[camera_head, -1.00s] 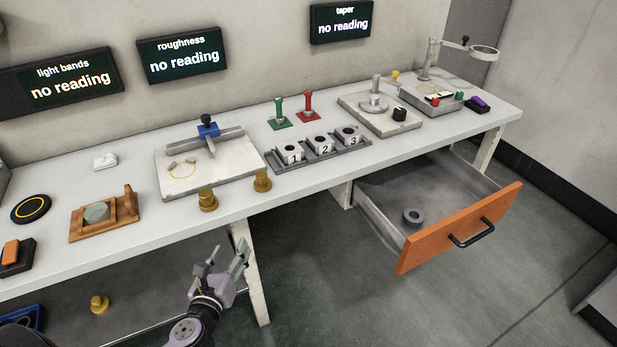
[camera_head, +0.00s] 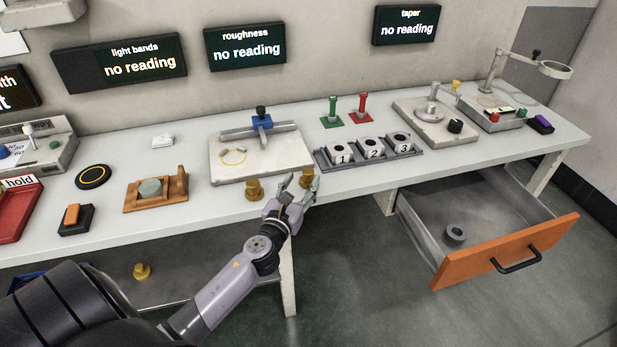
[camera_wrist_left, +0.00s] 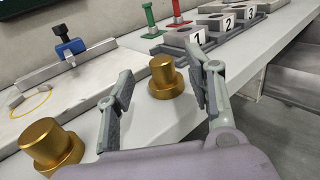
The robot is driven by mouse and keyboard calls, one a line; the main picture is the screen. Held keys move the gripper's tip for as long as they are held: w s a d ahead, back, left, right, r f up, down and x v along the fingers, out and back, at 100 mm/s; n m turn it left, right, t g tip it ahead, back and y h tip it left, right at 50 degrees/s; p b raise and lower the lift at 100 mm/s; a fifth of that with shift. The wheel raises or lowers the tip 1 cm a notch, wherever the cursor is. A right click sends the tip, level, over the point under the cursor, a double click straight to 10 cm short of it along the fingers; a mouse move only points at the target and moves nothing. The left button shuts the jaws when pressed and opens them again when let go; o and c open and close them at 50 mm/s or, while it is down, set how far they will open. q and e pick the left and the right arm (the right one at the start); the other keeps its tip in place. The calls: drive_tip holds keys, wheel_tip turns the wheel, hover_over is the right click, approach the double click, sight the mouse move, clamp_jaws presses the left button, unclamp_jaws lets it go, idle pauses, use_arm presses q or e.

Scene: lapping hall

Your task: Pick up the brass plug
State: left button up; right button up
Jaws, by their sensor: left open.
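Two brass plugs stand upright near the front edge of the bench. The right one (camera_head: 306,178) is partly hidden by my left gripper (camera_head: 301,187). The left one (camera_head: 254,190) stands just left of the gripper. In the left wrist view, the right plug (camera_wrist_left: 165,78) shows between and beyond the open fingers, with bench visible around it and no clear contact. The left plug (camera_wrist_left: 50,146) is outside the left finger. Another brass piece (camera_head: 142,271) sits on the lower shelf. My left gripper is open and empty. My right gripper is not in view.
Behind the plugs lies a pale plate (camera_head: 232,165) with a blue-clamped bar. A grey rack (camera_head: 370,154) with numbered blocks stands right of them. A wooden holder (camera_head: 160,193) is to the left. The orange-fronted drawer (camera_head: 510,252) hangs open at right, holding a grey ring (camera_head: 454,235).

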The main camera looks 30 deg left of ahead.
sight(309, 171)
use_arm(q)
drive_tip(key=shift+x, duration=2.75)
drive_tip(key=shift+c, duration=0.6)
clamp_jaws()
